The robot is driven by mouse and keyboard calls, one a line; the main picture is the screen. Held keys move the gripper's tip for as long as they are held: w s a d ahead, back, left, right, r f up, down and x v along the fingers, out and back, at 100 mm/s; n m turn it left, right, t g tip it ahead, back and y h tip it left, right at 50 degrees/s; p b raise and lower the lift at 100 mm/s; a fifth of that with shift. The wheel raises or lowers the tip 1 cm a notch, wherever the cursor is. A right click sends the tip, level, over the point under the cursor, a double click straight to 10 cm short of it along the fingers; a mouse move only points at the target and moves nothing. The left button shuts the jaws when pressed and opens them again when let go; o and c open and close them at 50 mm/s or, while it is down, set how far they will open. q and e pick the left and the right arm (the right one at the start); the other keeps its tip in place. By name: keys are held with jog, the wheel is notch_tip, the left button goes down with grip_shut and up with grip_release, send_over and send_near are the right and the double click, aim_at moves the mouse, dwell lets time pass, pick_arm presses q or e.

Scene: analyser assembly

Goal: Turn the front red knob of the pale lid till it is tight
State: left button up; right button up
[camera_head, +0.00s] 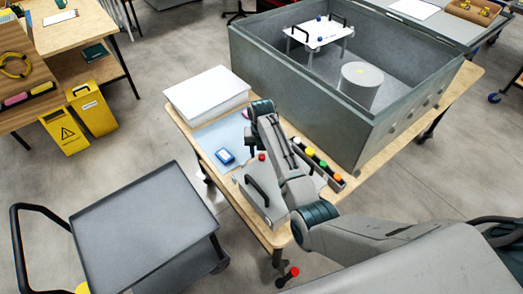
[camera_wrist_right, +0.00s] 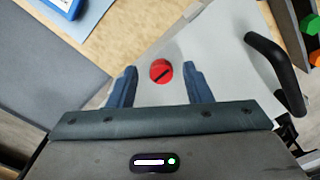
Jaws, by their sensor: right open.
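The pale lid (camera_head: 279,207) lies near the front corner of the wooden table, with a black handle (camera_head: 257,190) on top. Its red knob (camera_head: 261,157) shows beside my right arm. In the right wrist view the red knob (camera_wrist_right: 161,71), with a dark slot across it, sits on the pale lid (camera_wrist_right: 215,65). My right gripper (camera_wrist_right: 159,69) is open, one blue finger on each side of the knob in the picture. Neither finger visibly touches it; I cannot tell the height gap. My left gripper is not in view.
A rack with coloured caps (camera_head: 322,165) stands right of the lid. A blue device (camera_head: 225,156) lies left of it, by a white stack (camera_head: 207,94). A large grey bin (camera_head: 300,95) fills the table's back. The lid's black handle (camera_wrist_right: 275,70) rises right of my fingers.

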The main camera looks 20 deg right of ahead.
jog(key=shift+s+f, duration=0.1)
jog(key=shift+f, duration=0.15)
jog(key=shift+s, duration=0.2)
jog(key=shift+c, duration=0.5)
jog(key=shift+w+f, duration=0.1)
grip_shut()
jog(key=shift+m, duration=0.3)
